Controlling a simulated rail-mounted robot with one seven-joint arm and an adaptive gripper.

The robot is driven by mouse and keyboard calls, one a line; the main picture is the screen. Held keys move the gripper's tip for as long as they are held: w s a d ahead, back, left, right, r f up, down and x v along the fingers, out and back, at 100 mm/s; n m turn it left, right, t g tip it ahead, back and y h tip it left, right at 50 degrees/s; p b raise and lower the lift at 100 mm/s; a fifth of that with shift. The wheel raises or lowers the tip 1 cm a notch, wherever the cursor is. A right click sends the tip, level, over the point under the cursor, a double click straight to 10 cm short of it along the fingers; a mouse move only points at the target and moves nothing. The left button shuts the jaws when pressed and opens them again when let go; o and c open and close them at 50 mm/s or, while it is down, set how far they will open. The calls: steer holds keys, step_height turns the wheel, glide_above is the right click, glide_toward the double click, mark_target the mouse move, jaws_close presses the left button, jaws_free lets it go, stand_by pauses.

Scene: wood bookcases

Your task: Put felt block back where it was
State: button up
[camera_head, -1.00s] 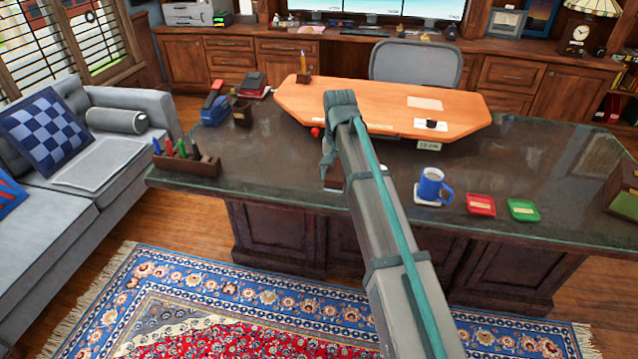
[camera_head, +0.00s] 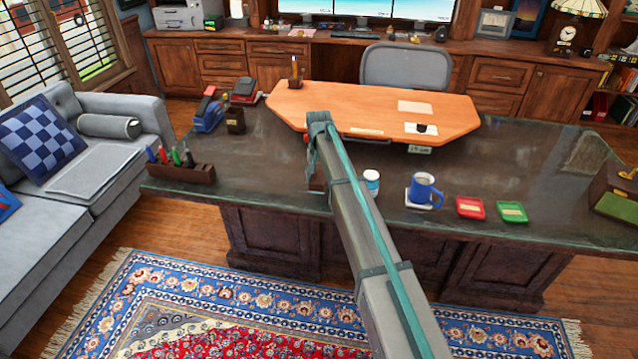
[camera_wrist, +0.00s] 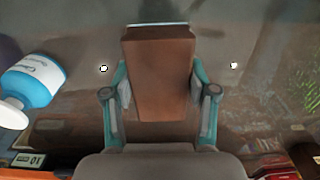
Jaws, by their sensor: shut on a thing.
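My gripper (camera_wrist: 159,96) is shut on a brown felt block (camera_wrist: 159,62), with one teal-edged finger on each side of it in the wrist view. The block has a pale strip along its far edge. In the head view a small brown part of the block (camera_head: 316,180) shows left of my arm, over the front part of the dark desk (camera_head: 500,165). The arm hides the rest of it and most of the gripper. I cannot tell whether the block touches the desk top.
A white and blue bottle (camera_head: 371,182) stands just right of my arm; it also shows in the wrist view (camera_wrist: 34,82). A marker holder (camera_head: 180,172) is left; desk between is clear.

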mark_target(319, 176)
steer(key=shift+f+p, duration=0.35)
steer(key=shift+f, duration=1)
steer(key=shift+f, duration=0.15)
steer(key=o, duration=1.2)
step_height(319, 176, up, 12)
steer(key=shift+r+b, duration=0.2)
steer(key=shift+b, duration=1.05)
